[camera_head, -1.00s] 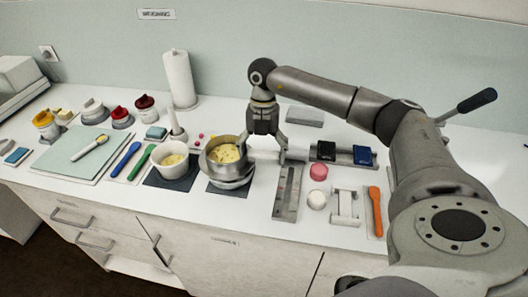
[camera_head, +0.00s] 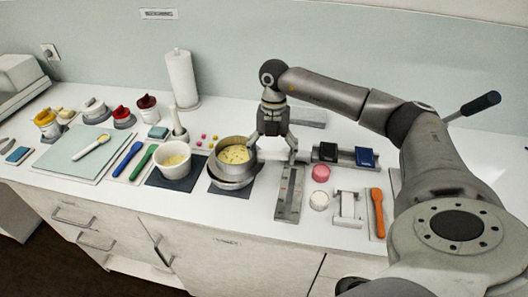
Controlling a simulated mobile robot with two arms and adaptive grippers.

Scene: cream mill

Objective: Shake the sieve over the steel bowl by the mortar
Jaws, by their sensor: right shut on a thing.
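The sieve (camera_head: 236,154) is a grey metal ring with pale yellow bits in it. It is held about level over the steel bowl (camera_head: 233,183), which stands on a dark mat and is mostly hidden by the sieve. My right gripper (camera_head: 273,158) is just right of the sieve, pointing down, shut on the sieve at its right side; the exact grip is hard to see. The white mortar (camera_head: 173,166), with yellow content, stands left of the bowl on a dark mat (camera_head: 167,182). My left gripper is out of view.
A steel plate (camera_head: 289,195) lies right of the bowl, with pink (camera_head: 321,173) and white (camera_head: 319,200) round pieces beyond. A green spatula (camera_head: 142,161) and a blue one (camera_head: 127,157) lie left of the mortar. A paper roll (camera_head: 182,80) stands behind.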

